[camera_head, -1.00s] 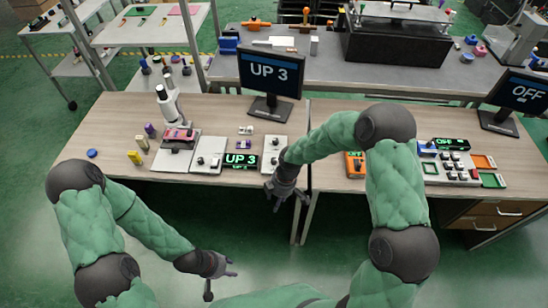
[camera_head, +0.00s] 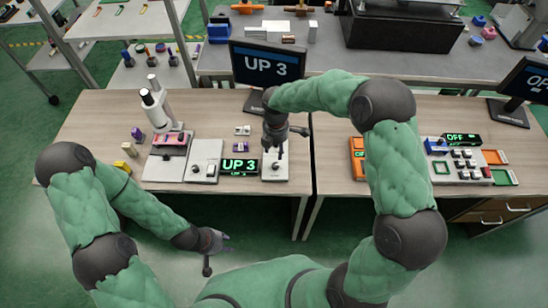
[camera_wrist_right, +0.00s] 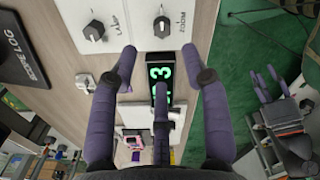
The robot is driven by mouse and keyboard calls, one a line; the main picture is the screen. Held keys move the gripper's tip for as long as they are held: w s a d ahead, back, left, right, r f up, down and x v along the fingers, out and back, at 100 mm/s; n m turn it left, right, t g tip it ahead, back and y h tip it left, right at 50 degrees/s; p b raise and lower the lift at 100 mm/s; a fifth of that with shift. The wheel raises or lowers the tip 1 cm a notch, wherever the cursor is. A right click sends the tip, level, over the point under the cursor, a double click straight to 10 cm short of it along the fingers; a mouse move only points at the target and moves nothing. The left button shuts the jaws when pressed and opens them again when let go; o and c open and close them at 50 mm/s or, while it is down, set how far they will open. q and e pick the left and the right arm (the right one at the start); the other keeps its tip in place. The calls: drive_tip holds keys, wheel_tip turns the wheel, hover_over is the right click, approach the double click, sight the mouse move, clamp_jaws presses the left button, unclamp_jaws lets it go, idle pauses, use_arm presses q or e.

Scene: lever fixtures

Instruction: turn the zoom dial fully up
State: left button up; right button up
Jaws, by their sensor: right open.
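The zoom dial (camera_wrist_right: 162,27) is a dark knob beside the ZOOM label on a white panel (camera_wrist_right: 140,40), at the top of the right wrist view. A second dark knob (camera_wrist_right: 94,30) beside the LAMP label is on the same panel. In the head view my right gripper (camera_head: 277,148) is over this panel (camera_head: 274,176) and hides part of it. In the right wrist view my right gripper (camera_wrist_right: 158,60) is open with nothing between its fingers, and the zoom dial lies beyond the fingertips. My left gripper (camera_head: 222,243) hangs in front of the table, its opening unclear.
The small display (camera_head: 239,167) and the monitor (camera_head: 267,64) both read UP 3. A microscope (camera_head: 160,112) and a white switch panel (camera_head: 203,160) stand to the left. An orange box (camera_head: 357,157) and a button panel (camera_head: 457,160) are on the right table.

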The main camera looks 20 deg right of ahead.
sight(276, 164)
wheel_tip(276, 164, down, 10)
drive_tip(key=shift+s+r+b, duration=0.1)
drive_tip(key=shift+s+b, duration=0.05)
drive_tip(key=shift+b, duration=1)
clamp_jaws()
